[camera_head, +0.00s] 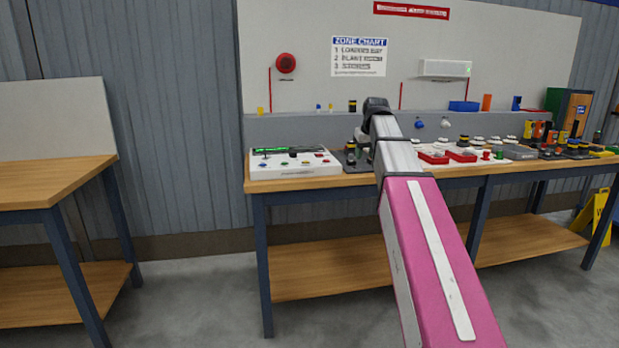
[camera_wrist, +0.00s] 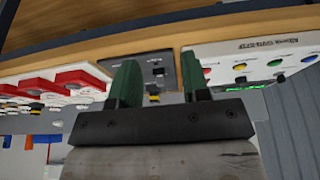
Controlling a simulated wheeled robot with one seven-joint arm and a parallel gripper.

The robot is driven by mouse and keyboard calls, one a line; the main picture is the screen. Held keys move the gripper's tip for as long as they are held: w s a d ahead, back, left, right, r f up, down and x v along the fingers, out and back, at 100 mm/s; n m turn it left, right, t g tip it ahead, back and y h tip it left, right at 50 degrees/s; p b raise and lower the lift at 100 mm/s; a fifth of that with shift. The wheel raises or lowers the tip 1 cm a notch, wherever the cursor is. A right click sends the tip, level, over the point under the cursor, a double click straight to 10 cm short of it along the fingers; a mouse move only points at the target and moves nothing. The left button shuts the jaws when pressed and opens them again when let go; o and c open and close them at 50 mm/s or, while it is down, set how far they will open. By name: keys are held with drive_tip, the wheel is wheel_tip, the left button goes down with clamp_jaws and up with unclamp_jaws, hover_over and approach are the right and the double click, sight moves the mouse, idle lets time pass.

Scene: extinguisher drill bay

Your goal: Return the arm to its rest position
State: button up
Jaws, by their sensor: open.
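My arm, pink and silver, stretches from the lower right of the head view to the workbench (camera_head: 310,181), where its far end hides part of the bench top. My gripper (camera_wrist: 158,85) shows in the wrist view with two green fingers apart and nothing between them. Beyond the fingers is a dark plate (camera_wrist: 150,65) with small switches on the bench; whether the fingers touch it I cannot tell. In the head view the gripper's fingers are hidden behind the arm.
A white control panel (camera_head: 292,164) with coloured buttons lies left of my arm. Red-topped parts (camera_head: 461,155) and several small items crowd the bench to the right. A second bench (camera_head: 50,182) stands at left, its top bare. A yellow floor sign (camera_head: 592,215) is far right.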

drive_tip(key=s+f+g, duration=0.1)
drive_tip(key=s+f, duration=0.7)
drive_tip(key=f, duration=0.7)
drive_tip(key=s+f+m+g, duration=0.1)
drive_tip(key=s+f, duration=0.7)
drive_tip(key=f, duration=0.6)
drive_tip(key=s+f+m+g, duration=0.1)
drive_tip(key=s+f+g, duration=0.1)
drive_tip(key=s+f, duration=0.7)
wheel_tip(320, 180, down, 7)
drive_tip(key=shift+a+r+h, duration=0.15)
drive_tip(key=shift+a+h, duration=0.25)
drive_tip(key=shift+a, duration=0.05)
drive_tip(key=shift+a, duration=0.1)
